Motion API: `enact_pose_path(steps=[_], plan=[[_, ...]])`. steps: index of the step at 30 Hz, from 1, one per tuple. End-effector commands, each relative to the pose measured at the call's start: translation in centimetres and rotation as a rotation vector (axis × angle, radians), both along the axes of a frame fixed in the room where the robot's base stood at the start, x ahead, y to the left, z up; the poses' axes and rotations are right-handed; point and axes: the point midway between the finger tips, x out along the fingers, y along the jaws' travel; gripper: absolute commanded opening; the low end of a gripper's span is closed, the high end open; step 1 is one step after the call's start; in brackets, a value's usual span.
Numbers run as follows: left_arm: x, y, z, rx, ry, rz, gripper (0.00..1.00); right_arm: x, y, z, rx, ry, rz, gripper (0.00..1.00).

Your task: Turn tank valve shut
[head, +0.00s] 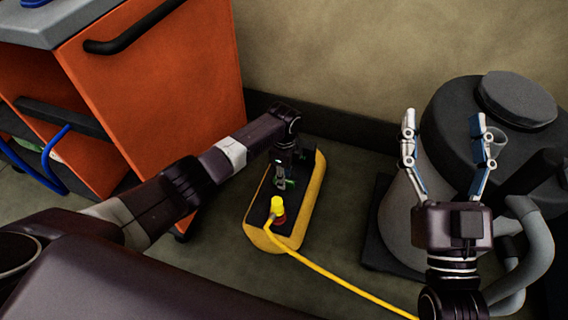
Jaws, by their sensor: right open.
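A yellow and black unit (309,205) lies on the floor in the middle of the head view. A yellow fitting with a red base (278,212) stands on its near end. My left gripper (281,184) points down over the unit, behind the fitting, close to small green parts. Its fingers are small and dark here, and I cannot tell whether they are open or touching anything. A valve handle is not clearly visible. My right gripper (444,150) points up with its fingers spread and empty, in front of a grey drum (398,222) with a dark lid.
An orange cart (165,85) with a black handle stands at the left. A yellow hose (335,281) runs from the fitting across the floor to the lower right. A thick grey hose (535,245) curves beside the drum. The wall is close behind the unit.

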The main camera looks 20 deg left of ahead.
Motion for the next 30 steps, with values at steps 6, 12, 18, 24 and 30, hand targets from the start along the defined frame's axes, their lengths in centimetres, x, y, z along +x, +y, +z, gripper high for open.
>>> enact_pose_path(steps=[6,12,18,24,30], plan=[[0.0,0.1,4.4,0.002,-0.004,-0.003,0.28,0.0,0.0,0.0,0.001,-0.001,0.000,0.70],[0.1,0.1,8.1,0.000,-0.003,-0.002,0.28,0.0,0.0,0.0,0.002,-0.001,0.000,0.70],[0.0,0.0,9.8,0.001,0.000,-0.001,0.28,0.0,0.0,0.0,0.002,-0.001,0.000,0.70],[0.0,0.0,10.0,0.001,0.000,-0.001,0.28,0.0,0.0,0.0,0.002,-0.001,0.000,0.70],[0.0,0.0,10.0,0.001,0.000,-0.001,0.28,0.0,0.0,0.0,0.002,-0.001,0.000,0.70]])
